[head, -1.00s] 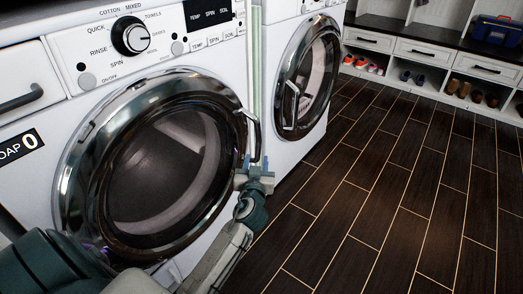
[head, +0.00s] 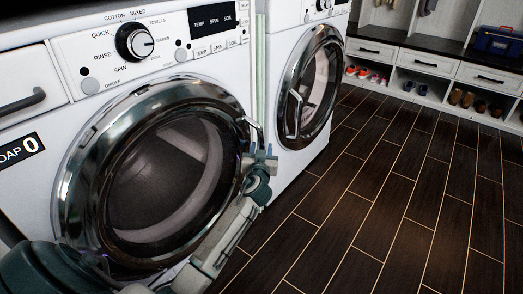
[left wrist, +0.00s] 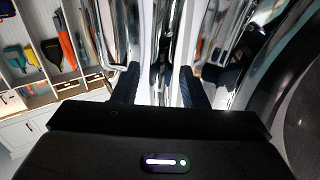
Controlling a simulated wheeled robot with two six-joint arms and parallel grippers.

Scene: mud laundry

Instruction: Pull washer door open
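The washer door (head: 160,180) is a round dark glass door with a chrome ring on the white front washer. It looks shut, or nearly so. Its chrome handle (head: 255,128) stands at the right rim. My left gripper (head: 261,155) is at the lower part of this handle. In the left wrist view, the two dark fingers of my left gripper (left wrist: 160,88) stand apart, with shiny chrome bars (left wrist: 163,45) beyond and between them. Whether the fingers touch the handle cannot be seen. My right gripper is not in view.
A second machine with a round door (head: 311,85) and chrome handle stands to the right. A soap drawer (head: 30,80) is at the left. The dark plank floor (head: 370,190) is clear. White cubbies (head: 420,87) with shoes line the back.

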